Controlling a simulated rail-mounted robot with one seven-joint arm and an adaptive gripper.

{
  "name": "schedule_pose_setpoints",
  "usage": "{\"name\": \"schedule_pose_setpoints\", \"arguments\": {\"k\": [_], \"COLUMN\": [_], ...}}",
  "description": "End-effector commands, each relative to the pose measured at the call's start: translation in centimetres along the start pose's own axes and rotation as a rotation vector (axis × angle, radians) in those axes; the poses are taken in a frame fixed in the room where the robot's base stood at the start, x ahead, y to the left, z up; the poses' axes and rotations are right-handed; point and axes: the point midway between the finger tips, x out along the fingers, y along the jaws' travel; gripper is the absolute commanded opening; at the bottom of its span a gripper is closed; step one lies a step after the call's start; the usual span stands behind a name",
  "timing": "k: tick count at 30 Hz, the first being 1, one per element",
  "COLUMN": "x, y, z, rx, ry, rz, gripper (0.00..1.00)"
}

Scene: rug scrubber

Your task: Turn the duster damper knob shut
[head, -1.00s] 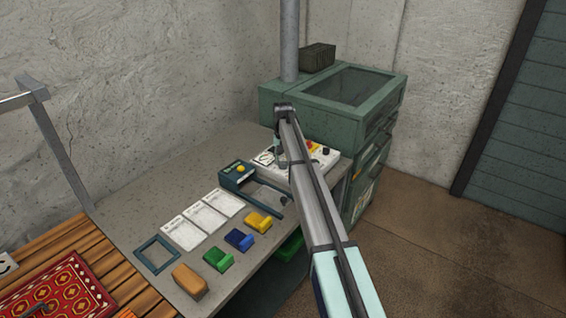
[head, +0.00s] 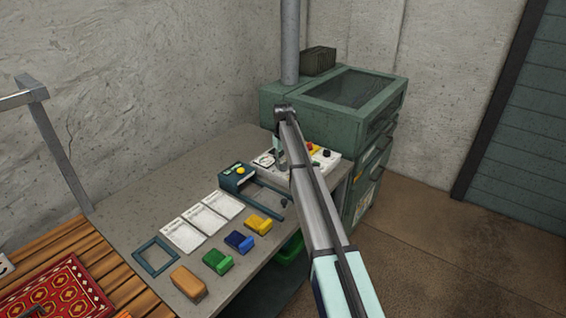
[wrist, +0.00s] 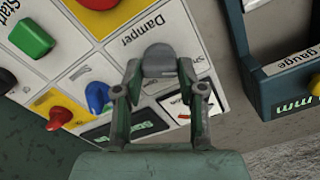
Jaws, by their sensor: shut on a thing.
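The damper knob (wrist: 158,62) is a dark grey rounded cap beside the printed word "Damper" on the white control panel (wrist: 62,68), in the wrist view. My gripper (wrist: 159,75) is shut on it, with one finger on each side. In the head view the panel (head: 335,168) lies at the back end of the bench, and my gripper (head: 279,158) reaches down over it. My arm hides part of the panel there, and I cannot make out the knob. The knob's pointer direction is not clear.
The green duster cabinet (head: 340,120) rises behind. Coloured blocks (head: 238,241) lie nearer on the bench.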

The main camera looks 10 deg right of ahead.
Motion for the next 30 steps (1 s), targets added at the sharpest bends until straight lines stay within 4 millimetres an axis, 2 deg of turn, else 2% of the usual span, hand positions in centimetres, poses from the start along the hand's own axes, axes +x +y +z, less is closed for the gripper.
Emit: {"name": "schedule_pose_setpoints", "arguments": {"k": [7,8,9,10,22,26,30], "x": [0.2,0.2,0.2,0.2,-0.4,-1.7,-4.2], "y": [0.0,0.0,0.0,0.0,0.0,0.0,0.0], "z": [0.1,0.1,0.1,0.1,0.0,0.0,-0.1], "rx": [-0.003,-0.003,-0.002,-0.002,0.000,0.000,0.000], "ry": [-0.004,-0.004,-0.004,-0.004,-0.001,0.000,0.001], "rz": [-0.001,-0.001,-0.001,-0.001,0.000,0.000,0.000], "gripper": [0.05,0.43,0.57,0.65,0.65,0.65,0.65]}}
